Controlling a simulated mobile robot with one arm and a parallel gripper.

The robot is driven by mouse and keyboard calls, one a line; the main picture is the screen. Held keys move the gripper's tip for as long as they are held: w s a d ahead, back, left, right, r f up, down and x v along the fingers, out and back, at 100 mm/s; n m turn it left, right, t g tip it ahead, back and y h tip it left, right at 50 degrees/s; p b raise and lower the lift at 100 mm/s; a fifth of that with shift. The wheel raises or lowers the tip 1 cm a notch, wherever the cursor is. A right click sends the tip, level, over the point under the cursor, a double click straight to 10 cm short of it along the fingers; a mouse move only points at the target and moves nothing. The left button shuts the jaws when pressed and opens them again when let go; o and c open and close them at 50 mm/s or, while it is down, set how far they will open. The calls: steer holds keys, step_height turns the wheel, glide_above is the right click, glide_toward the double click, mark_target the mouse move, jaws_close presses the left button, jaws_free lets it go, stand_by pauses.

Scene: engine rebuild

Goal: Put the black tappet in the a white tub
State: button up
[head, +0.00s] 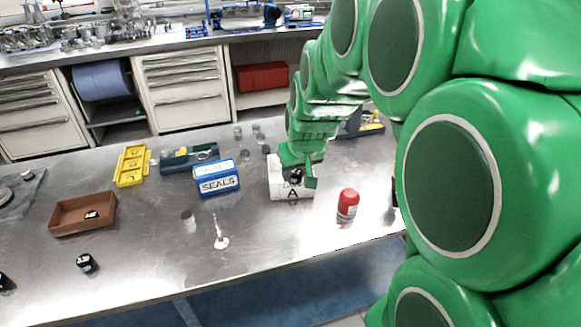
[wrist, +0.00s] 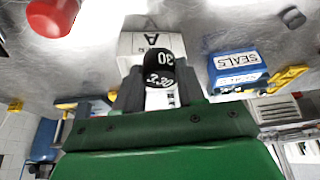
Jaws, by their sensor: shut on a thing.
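The black tappet (wrist: 158,70) is a short black cylinder with white markings. My gripper (wrist: 160,82) is shut on it, one finger on each side. The white tub (head: 279,187) carries a black letter A and stands on the metal bench. In the head view my gripper (head: 298,178) is at the tub and overlaps its upper part. In the wrist view the tub (wrist: 132,42) shows behind the tappet. I cannot tell whether the tappet is above the tub's opening or partly inside it. The tub's inside is hidden.
A blue SEALS box (head: 217,180) stands left of the tub, and a red-capped bottle (head: 348,204) to its right. A brown tray (head: 70,222), yellow tray (head: 131,165) and another black cylinder (head: 86,263) lie further left. Bare bench lies in front of the tub.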

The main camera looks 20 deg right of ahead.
steer(key=shift+s+d, duration=0.4)
steer(key=shift+d, duration=0.2)
steer(key=w+f, duration=0.2)
steer(key=w, duration=0.2)
steer(key=w+d+f, duration=0.1)
steer(key=w+f, duration=0.2)
steer(key=w, duration=0.1)
steer(key=w+f, duration=0.3)
steer(key=w, duration=0.1)
steer(key=shift+w+d+f, duration=0.1)
steer(key=shift+d+f, duration=0.1)
steer(key=shift+d, duration=0.1)
steer(key=shift+w+d+f, duration=0.1)
steer(key=shift+w+f, duration=0.55)
steer(key=shift+f, duration=0.1)
steer(key=shift+w+f, duration=0.1)
steer(key=shift+f, duration=1.45)
steer(key=shift+f, duration=0.15)
steer(key=o, duration=1.1)
steer(key=shift+c, duration=0.2)
